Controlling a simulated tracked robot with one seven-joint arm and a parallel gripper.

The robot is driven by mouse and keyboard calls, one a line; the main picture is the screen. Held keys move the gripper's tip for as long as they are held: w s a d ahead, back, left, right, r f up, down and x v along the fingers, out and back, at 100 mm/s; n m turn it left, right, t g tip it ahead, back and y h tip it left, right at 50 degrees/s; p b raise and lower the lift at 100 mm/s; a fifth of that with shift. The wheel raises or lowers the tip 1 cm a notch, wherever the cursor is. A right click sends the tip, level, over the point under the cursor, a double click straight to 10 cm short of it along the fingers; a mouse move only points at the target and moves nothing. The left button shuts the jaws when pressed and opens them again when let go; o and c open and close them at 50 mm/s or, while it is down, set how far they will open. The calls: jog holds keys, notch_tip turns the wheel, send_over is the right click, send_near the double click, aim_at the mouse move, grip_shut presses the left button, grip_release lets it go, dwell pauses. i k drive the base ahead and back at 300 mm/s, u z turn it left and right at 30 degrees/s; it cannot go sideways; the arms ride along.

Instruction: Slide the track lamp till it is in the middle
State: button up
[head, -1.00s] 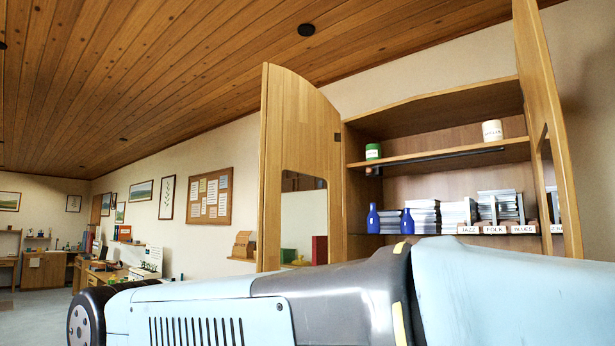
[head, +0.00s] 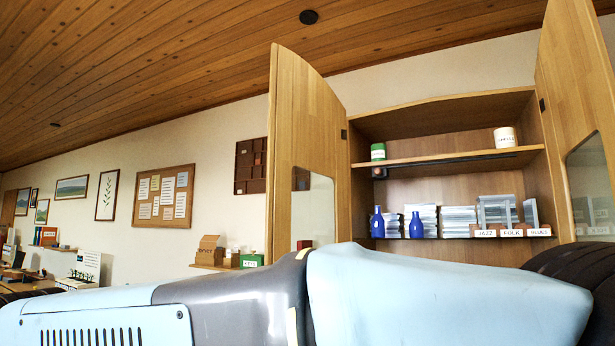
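A dark track (head: 455,159) runs along the underside of the middle shelf in the open wooden cabinet. My gripper is not in view. Parts of my light blue and grey arm cross the bottom of the head view and hide what lies below the cabinet's lower shelf.
The cabinet's left door (head: 297,150) and right door (head: 577,110) stand open. A green tin (head: 377,152) and a cream canister (head: 505,137) stand on the middle shelf. Below are blue bottles (head: 416,225), stacked cases (head: 458,220) and labelled blocks (head: 511,232). The space under the track's middle looks clear.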

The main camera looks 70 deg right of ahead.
aim_at(378, 173)
jog(key=u, duration=0.05)
jog(key=i, duration=1.1)
jog(key=z, duration=1.75)
jog(key=i, duration=0.15)
jog(key=z, duration=2.2)
jog(key=k, duration=0.35)
jog(key=z, duration=0.3)
jog(key=i, duration=1.2)
jog(key=u, duration=0.2)
